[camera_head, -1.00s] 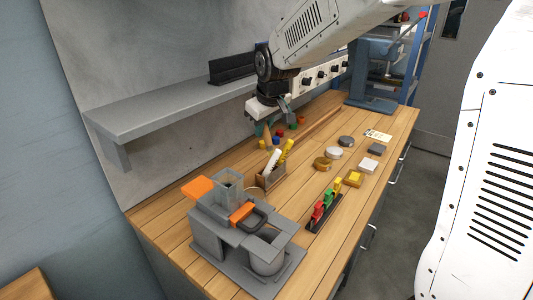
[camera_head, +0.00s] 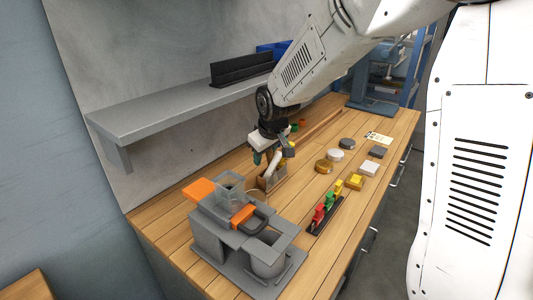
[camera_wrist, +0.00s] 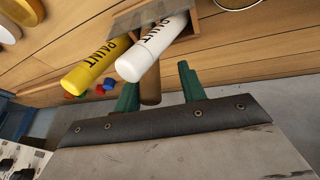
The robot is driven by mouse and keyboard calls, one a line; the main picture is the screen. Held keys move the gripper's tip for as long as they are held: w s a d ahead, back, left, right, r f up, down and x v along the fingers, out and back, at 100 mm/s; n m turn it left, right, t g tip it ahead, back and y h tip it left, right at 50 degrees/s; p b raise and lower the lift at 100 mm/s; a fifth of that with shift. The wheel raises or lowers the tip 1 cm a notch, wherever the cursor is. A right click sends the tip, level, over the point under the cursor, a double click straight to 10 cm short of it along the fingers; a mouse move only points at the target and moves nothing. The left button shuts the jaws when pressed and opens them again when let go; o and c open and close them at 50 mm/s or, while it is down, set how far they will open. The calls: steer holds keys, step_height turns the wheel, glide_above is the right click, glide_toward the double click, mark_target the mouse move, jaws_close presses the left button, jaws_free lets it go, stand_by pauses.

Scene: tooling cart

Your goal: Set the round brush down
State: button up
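My gripper (camera_wrist: 160,88) has two green fingers, spread apart, above the small wooden holder in the wrist view. A brown cylinder (camera_wrist: 150,88) shows between them, close to the left finger with a gap to the right one. It may be the round brush's handle, but I cannot tell; no bristles show. A white paint marker (camera_wrist: 152,48) and a yellow paint marker (camera_wrist: 90,68) stand in the wooden holder (camera_wrist: 140,18). In the head view my gripper (camera_head: 266,158) is over the holder (camera_head: 271,182), its fingers partly hidden.
A grey fixture with orange parts (camera_head: 205,242) stands at the front left. A dark rack (camera_head: 322,222) holds red, green and yellow pieces. Several round and square pieces lie to the right, near a card (camera_head: 378,138). A grey shelf (camera_head: 170,115) runs along the wall.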

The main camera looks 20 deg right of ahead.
steer(key=shift+f, duration=0.25)
steer(key=v, duration=0.7)
steer(key=shift+s+d+r, duration=0.1)
steer(key=shift+s+d, duration=0.1)
steer(key=shift+s, duration=0.15)
steer(key=shift+s+d+r, duration=0.1)
steer(key=shift+s+r, duration=0.3)
steer(key=shift+s, duration=0.1)
steer(key=s+d+r+m+g, duration=0.1)
steer(key=s+d+m, duration=0.1)
steer(key=s, duration=1.3)
steer(key=s+d+r+m+g, duration=0.1)
steer(key=s+d+m+g, duration=0.1)
steer(key=s, duration=1.4)
steer(key=shift+s+r+m+g, duration=0.25)
steer(key=shift+r+m+g, duration=0.05)
steer(key=shift+r+m, duration=0.1)
steer(key=shift+s, duration=0.1)
steer(key=shift+c, duration=0.5)
